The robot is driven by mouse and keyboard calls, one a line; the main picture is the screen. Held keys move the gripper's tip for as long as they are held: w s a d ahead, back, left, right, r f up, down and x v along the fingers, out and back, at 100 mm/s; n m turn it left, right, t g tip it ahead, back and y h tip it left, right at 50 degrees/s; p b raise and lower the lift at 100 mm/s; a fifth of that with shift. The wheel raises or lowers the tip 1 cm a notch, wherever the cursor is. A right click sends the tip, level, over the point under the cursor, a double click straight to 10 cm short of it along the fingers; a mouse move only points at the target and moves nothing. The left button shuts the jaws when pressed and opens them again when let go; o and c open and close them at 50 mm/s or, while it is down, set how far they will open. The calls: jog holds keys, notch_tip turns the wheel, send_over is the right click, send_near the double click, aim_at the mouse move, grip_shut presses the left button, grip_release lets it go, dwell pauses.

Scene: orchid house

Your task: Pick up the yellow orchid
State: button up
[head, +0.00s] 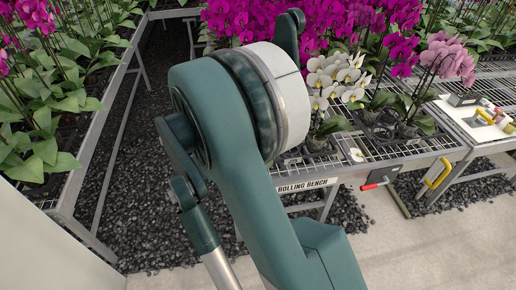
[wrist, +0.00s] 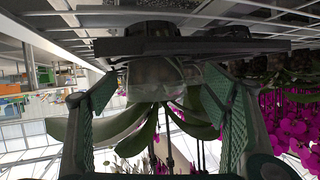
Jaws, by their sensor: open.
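The yellow orchid (head: 335,76) stands on the rolling bench in the head view, with pale cream-yellow blooms with yellow centres above green leaves. Its pot is low and partly hidden by my arm. In the wrist view, which is upside down, a clear pot (wrist: 152,79) with long green leaves stands in a dark tray (wrist: 190,47). Pale blooms show dimly at the lower edge. This looks like the same plant, though its colour is hard to tell there. My gripper (wrist: 160,84) is open, with a finger on each side of the pot. Contact is not clear. My arm hides the gripper in the head view.
A pink orchid (head: 446,56) stands right of the yellow one. Dense magenta orchids (head: 265,20) fill the bench behind. A red-handled lever (head: 374,185) sticks out from the bench front. A white work surface (head: 480,120) with small items is at right. The front floor is clear.

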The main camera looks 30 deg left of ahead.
dwell(0.4)
jog(key=c, duration=1.4)
jog(key=shift+r, duration=0.2)
notch_tip(320, 180, up, 10)
jog(key=p, duration=0.2)
jog(key=shift+f+p, duration=0.15)
jog(key=shift+p, duration=0.25)
